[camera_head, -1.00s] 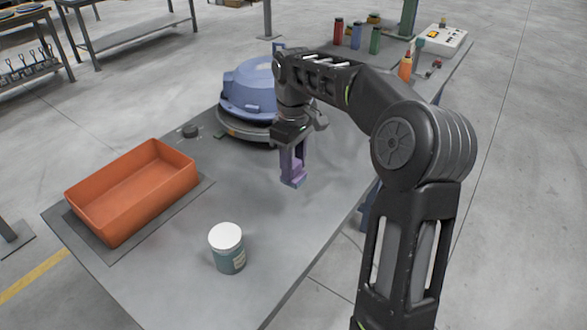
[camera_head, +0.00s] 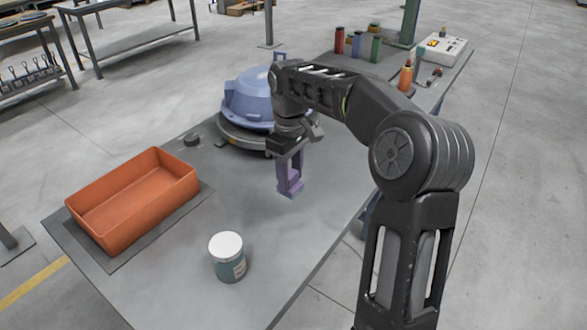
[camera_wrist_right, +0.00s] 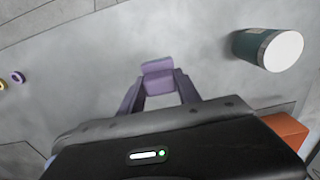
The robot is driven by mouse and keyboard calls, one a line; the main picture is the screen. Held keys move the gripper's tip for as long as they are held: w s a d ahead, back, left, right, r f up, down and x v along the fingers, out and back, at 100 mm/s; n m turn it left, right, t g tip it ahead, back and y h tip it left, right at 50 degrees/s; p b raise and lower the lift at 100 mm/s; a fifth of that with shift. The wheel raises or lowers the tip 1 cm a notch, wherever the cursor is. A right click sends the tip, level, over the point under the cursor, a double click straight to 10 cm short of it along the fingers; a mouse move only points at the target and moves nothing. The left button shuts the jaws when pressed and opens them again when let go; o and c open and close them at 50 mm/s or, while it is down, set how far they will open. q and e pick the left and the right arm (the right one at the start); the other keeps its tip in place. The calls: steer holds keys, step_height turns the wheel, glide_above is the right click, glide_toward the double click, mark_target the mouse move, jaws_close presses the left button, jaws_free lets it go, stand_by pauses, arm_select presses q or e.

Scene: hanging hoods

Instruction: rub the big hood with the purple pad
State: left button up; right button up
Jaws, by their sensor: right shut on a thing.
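The big hood (camera_head: 247,97) is a blue-violet dome on a round dark base at the back of the grey table, in the head view. My right gripper (camera_head: 290,186) hangs in front of it, to its right and nearer to me. It is shut on the purple pad (camera_wrist_right: 158,75), which shows between the fingertips in the right wrist view; in the head view, pad and fingers look alike in colour. The pad is apart from the hood. My right arm hides part of the hood's right side. My left gripper is not in view.
An orange tray (camera_head: 155,151) stands at the left on a dark mat. A white-lidded jar (camera_head: 227,258) stands near the front; it also shows in the right wrist view (camera_wrist_right: 265,48). The table's middle is bare.

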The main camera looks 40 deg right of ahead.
steer(key=w+a+f+m, duration=0.1)
steer(key=a+f, duration=0.1)
steer(key=a, duration=0.8)
steer(key=w+a+f+m, duration=0.2)
steer(key=a, duration=0.8)
steer(key=shift+w+a+f, duration=0.15)
steer(key=shift+a+f, duration=0.05)
steer(key=shift+a, duration=0.1)
